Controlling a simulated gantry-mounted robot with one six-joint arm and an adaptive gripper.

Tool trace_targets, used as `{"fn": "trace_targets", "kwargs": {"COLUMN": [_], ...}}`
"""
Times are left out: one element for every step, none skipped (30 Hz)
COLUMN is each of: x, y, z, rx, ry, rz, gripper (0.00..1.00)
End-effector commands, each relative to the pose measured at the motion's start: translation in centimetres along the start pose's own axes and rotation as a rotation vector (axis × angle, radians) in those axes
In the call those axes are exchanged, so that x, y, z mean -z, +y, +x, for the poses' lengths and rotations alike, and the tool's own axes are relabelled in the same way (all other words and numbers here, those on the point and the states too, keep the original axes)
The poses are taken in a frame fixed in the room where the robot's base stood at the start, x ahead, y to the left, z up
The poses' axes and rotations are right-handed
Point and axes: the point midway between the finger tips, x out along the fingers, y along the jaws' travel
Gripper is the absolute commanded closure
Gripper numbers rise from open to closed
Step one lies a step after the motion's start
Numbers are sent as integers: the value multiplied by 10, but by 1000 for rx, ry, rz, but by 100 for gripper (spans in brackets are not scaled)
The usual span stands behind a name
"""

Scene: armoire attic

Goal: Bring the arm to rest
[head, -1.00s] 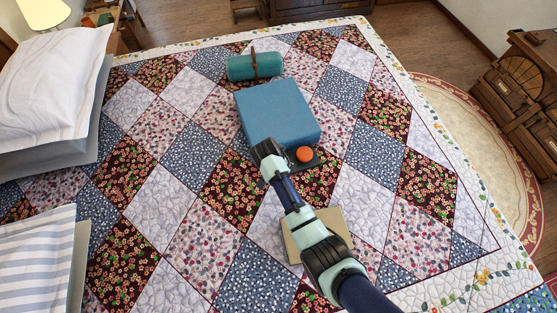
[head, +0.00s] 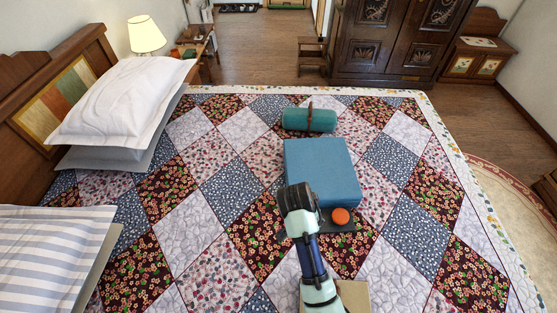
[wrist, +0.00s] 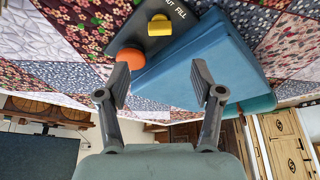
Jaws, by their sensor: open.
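My gripper (wrist: 162,83) is open and empty in the wrist view, its two grey fingers spread wide. Past the fingers lies a blue box (wrist: 190,62), with no visible contact. In the head view the box (head: 318,170) sits on the patchwork quilt, and the dark end of my arm is in front of its near left corner. The fingers do not show there. The orange thing also shows in the head view (head: 340,216); the yellow one is hidden there.
A green strapped roll (head: 322,120) lies behind the box. A beige flat thing (head: 355,295) lies partly under my arm. Pillows (head: 120,95) and a striped cushion (head: 50,250) are at the left. A lamp (head: 145,36) and a wardrobe (head: 385,40) stand beyond. Much of the quilt is bare.

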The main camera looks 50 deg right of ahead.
Motion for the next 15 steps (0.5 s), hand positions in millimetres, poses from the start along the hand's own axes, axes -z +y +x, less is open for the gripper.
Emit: {"fn": "trace_targets", "kwargs": {"x": [0,0,0,0,0,0,0,0,-1,-4,-8,-15,-23,-32,-46], "y": [0,0,0,0,0,0,0,0,-3,-7,-13,-22,-32,-42,-56], "z": [0,0,0,0,0,0,0,0,-4,-10,-18,-34,-49,-67,-95], "rx": [0,0,0,0,0,0,0,0,11,27,52,98,142,195,274], "ry": [0,0,0,0,0,0,0,0,2,6,11,24,35,50,75], "rz": [0,0,0,0,0,0,0,0,-12,-31,-61,-115,-169,-231,-325], "gripper": [33,33,33,33,33,33,33,33,33,33,33,33,33,33,33]}}
